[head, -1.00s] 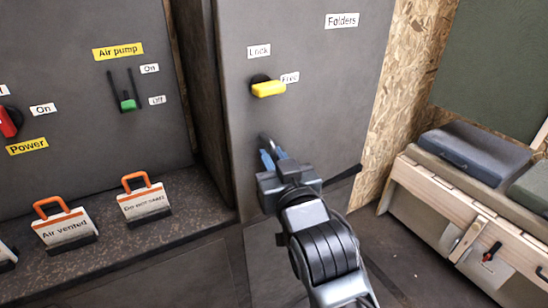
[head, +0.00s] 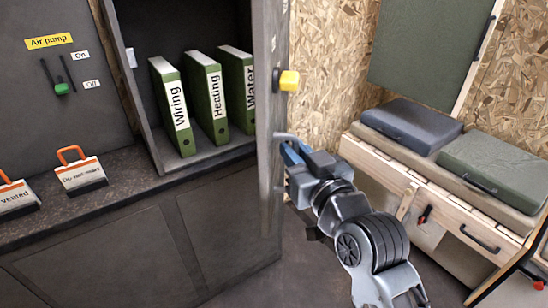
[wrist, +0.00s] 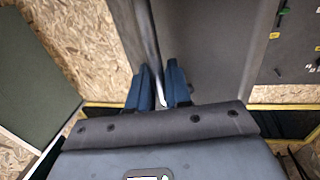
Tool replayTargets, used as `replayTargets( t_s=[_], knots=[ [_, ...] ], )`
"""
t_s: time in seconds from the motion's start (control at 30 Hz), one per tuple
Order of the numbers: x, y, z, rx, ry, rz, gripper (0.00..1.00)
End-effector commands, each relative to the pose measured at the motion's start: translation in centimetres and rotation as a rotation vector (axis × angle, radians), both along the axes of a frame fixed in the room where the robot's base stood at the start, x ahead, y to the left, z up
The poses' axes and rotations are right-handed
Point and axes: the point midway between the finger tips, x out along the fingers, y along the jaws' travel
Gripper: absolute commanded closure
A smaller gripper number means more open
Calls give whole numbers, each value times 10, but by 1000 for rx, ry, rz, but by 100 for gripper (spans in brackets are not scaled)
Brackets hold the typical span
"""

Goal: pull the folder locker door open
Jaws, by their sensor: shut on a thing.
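The folder locker door (head: 268,95) stands swung open toward me, seen nearly edge-on in the head view. Below the knob is the door's handle (head: 284,137), a metal bar. My gripper (head: 291,152) is shut on this handle. In the wrist view the blue fingertips (wrist: 159,88) close around the bar (wrist: 152,55), which runs away upward. Inside the locker are green folders labelled Wiring (head: 173,107), Heating (head: 207,98) and Water (head: 239,88), standing upright.
A wooden bench (head: 432,193) with grey-blue and green cases (head: 408,125) stands at the right. A green panel (head: 430,45) hangs above it. Orange-handled signs (head: 80,172) stand on the ledge at the left.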

Motion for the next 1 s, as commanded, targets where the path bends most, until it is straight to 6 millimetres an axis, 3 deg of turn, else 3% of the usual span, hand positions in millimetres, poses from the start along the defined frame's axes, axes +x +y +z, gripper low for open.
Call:
replayTargets(
  t_s=[0.03, 0.1, 0.57, 1.0],
  knots=[
    [5, -16, -1, 2, -7, -19, 100],
    [7, -27, -1, 2, -8, -9, 100],
    [17, -90, -3, 1, -11, 188, 100],
    [40, -154, -2, -1, -7, 403, 100]
  ],
)
